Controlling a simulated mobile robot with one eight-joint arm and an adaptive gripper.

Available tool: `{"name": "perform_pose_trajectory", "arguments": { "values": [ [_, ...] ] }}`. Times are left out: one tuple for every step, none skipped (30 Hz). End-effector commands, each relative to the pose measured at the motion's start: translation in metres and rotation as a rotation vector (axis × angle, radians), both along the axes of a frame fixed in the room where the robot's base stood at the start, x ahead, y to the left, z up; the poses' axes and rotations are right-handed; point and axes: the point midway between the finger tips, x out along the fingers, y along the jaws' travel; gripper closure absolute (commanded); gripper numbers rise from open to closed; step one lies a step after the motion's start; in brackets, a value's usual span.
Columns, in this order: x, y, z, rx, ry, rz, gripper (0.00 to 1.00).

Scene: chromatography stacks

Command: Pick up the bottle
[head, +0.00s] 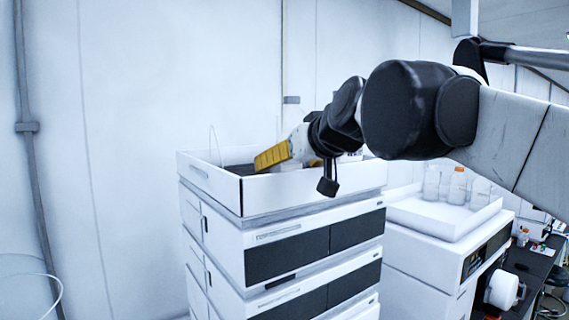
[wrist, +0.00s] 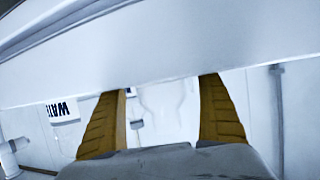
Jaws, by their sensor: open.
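My gripper (head: 264,161) has yellow fingers and reaches over the white tray (head: 310,193) on top of the left stack. In the wrist view my gripper (wrist: 165,84) is open, with its fingers spread apart. A faint, clear bottle-like shape (wrist: 163,103) shows between the fingers, with no visible contact. Its outline is too pale to tell how near it is. A white label with upside-down dark letters, apparently "WATE" (wrist: 62,110), lies left of the fingers. In the head view, my arm and gripper hide part of the tray's contents.
A pale tray wall (wrist: 160,55) crosses the wrist view beyond the fingertips. Clear bottles, one orange-capped (head: 457,186), stand in a tray (head: 437,221) on the right stack. A white wall is behind the stacks. Open space lies left of the left stack.

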Motion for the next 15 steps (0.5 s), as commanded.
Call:
{"name": "perform_pose_trajectory", "arguments": {
  "values": [
    [0.0064, 0.0030, -0.0016, -0.001, 0.000, 0.001, 0.13],
    [0.0092, 0.0042, -0.0033, -0.002, -0.001, 0.001, 0.13],
    [0.0122, 0.0054, -0.0049, -0.002, -0.001, 0.001, 0.13],
    [0.0138, 0.0060, -0.0058, -0.001, 0.000, 0.000, 0.13],
    [0.0148, 0.0063, -0.0065, -0.001, 0.000, 0.000, 0.13],
    [0.0155, 0.0066, -0.0072, -0.001, 0.000, 0.000, 0.13],
    [0.0155, 0.0066, -0.0076, -0.001, 0.000, 0.000, 0.13],
    [0.0155, 0.0065, -0.0077, 0.000, 0.000, 0.000, 0.13],
    [0.0154, 0.0065, -0.0078, 0.000, 0.000, 0.000, 0.13],
    [0.0154, 0.0065, -0.0078, 0.000, 0.000, 0.000, 0.13],
    [0.0153, 0.0064, -0.0078, 0.000, 0.000, 0.000, 0.13],
    [0.0153, 0.0064, -0.0078, 0.000, 0.000, 0.000, 0.19],
    [0.0153, 0.0063, -0.0078, 0.000, 0.000, 0.000, 0.28],
    [0.0152, 0.0063, -0.0078, 0.000, 0.000, -0.001, 0.37],
    [0.0152, 0.0063, -0.0078, 0.000, 0.000, 0.000, 0.49]
  ]
}}
